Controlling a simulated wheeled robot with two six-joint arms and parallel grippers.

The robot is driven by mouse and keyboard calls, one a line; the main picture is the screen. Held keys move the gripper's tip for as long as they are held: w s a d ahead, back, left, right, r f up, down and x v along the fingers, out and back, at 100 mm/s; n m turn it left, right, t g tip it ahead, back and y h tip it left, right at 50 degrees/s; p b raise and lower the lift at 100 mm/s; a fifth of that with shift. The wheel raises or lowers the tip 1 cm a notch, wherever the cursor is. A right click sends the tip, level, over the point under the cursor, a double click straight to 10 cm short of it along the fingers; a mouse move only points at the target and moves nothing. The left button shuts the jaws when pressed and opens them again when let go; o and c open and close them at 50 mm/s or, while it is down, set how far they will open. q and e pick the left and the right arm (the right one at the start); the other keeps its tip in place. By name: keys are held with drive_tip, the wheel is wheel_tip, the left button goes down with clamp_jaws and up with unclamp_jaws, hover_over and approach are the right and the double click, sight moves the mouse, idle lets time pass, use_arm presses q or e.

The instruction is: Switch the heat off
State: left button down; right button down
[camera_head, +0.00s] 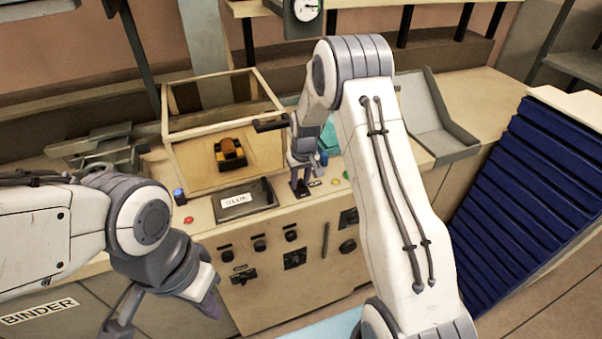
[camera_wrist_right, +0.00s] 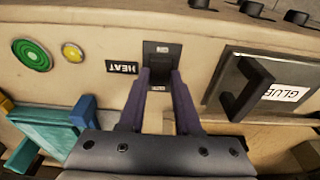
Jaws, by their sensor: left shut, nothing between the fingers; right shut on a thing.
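The heat switch (camera_wrist_right: 162,50) is a dark plate with a small lever on the pale console top, next to the black HEAT label (camera_wrist_right: 122,67). My right gripper (camera_wrist_right: 163,76) is shut on the switch, one purple finger on each side of it. In the head view, my right gripper (camera_head: 300,188) points down at the console's top near its front edge and hides most of the switch. My left gripper (camera_head: 210,304) is shut and empty, low in front of the console and apart from it.
A tray labelled GLUE (camera_head: 246,200) with a dark handle lies beside the switch. Green (camera_wrist_right: 32,54) and yellow (camera_wrist_right: 72,52) buttons sit on the other side. Knobs line the console's front. A blue slatted panel (camera_head: 525,185) stands right.

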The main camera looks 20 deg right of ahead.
sight(302, 189)
idle(0.4)
drive_tip(key=c, duration=0.6)
unclamp_jaws()
drive_tip(key=shift+r, duration=0.1)
wheel_tip(302, 189, up, 10)
drive_tip(key=s+b, duration=0.1)
drive_tip(key=b, duration=0.2)
drive_tip(key=shift+s+r, duration=0.15)
